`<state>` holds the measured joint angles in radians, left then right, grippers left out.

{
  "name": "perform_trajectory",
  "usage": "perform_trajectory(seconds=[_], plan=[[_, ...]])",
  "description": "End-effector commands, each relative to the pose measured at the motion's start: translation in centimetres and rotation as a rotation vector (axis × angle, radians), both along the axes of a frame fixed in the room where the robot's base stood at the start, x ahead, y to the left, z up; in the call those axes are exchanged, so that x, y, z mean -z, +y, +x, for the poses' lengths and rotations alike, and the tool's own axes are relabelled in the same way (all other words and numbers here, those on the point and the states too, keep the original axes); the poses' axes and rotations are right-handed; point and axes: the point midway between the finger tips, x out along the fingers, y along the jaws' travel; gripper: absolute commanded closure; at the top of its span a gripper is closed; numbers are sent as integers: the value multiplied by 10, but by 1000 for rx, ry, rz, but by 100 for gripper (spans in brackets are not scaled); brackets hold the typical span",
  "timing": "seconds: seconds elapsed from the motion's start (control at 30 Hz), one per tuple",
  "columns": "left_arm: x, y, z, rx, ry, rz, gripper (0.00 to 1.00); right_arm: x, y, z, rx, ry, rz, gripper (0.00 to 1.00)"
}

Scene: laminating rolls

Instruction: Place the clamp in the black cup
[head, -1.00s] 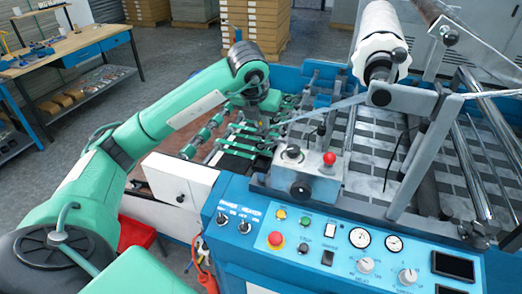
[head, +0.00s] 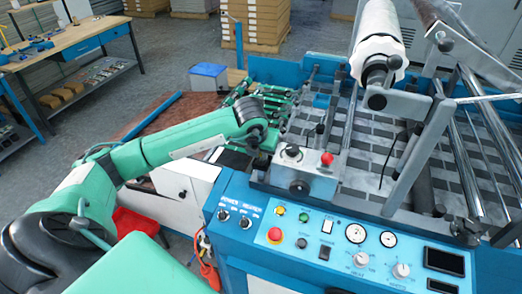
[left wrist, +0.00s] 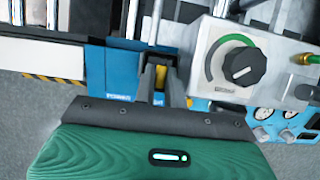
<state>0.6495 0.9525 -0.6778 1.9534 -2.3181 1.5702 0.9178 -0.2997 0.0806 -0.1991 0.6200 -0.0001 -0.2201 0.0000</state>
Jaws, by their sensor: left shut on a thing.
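My left arm reaches from the left to the machine's near left corner in the head view. My left gripper shows in the left wrist view (left wrist: 160,82), its two dark fingers close together over the blue machine side. It is shut on a small yellow piece (left wrist: 159,77), which I take to be the clamp, though too little of it shows to be sure. I cannot make out the black cup in either view. My right gripper is out of view.
The laminating machine's blue control panel (head: 262,222) fills the front. A grey block with a red knob (head: 327,159) stands just right of the hand. A white roll (head: 378,35) rises at the back.

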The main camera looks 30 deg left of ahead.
Motion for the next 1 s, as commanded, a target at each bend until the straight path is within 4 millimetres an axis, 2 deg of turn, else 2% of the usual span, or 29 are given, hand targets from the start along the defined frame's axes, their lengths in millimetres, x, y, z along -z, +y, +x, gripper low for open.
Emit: perform_trajectory(seconds=[0.13,0.17,0.27,0.67,0.83,1.0], plan=[[2,0,0,0,0,-1,100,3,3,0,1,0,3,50],[2,0,0,0,0,0,87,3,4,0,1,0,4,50],[1,0,0,0,0,0,67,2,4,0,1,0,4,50],[-4,-1,-1,0,-1,-1,67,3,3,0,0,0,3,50],[-30,-3,-12,2,-6,1,67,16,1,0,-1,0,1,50],[-66,-7,-26,2,-6,-1,67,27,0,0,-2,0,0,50]])
